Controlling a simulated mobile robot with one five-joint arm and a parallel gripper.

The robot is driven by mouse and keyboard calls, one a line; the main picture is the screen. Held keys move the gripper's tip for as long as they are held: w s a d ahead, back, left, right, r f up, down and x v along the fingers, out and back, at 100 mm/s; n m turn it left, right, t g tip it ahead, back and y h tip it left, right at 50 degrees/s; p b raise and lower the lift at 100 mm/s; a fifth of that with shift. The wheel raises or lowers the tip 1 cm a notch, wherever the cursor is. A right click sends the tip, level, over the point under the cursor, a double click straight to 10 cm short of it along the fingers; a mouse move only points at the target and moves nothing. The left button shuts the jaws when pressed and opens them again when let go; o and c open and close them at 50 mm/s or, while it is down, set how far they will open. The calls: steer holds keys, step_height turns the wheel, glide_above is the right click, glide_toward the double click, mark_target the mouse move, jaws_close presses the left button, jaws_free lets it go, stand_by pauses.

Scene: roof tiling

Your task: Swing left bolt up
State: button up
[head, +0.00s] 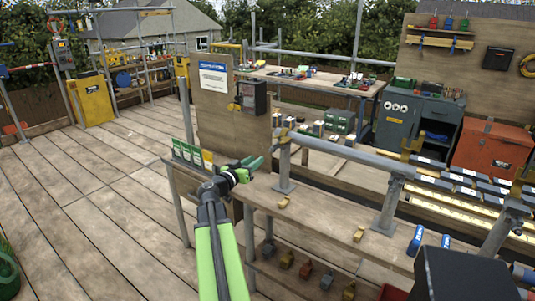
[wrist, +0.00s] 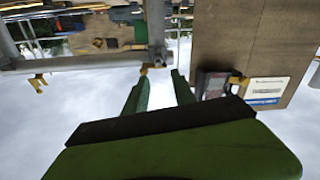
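My gripper (head: 250,165) is at the end of my green arm, above the left end of the workbench in the head view. In the wrist view my gripper (wrist: 160,84) has its two green fingers apart with nothing seen between them. A small yellow fitting (head: 282,133) sits at the left end of a grey rail, a little right of my gripper. It seems to be the left bolt; its swing position is too small to tell. A yellow fitting also shows just beyond the fingertips in the wrist view (wrist: 143,70).
The grey rail (head: 345,153) stands on posts on the wooden bench (head: 320,220). An upright board (head: 230,110) with a notice and a dark box stands close behind my gripper. Small green-and-white cards (head: 192,155) stand to its left. Open decking (head: 90,200) lies left.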

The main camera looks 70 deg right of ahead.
mark_target(269, 150)
steer(key=x, duration=1)
steer(key=shift+d, duration=0.2)
steer(key=shift+a, duration=0.1)
jaws_close()
steer(key=shift+w, duration=0.15)
stand_by(0.6)
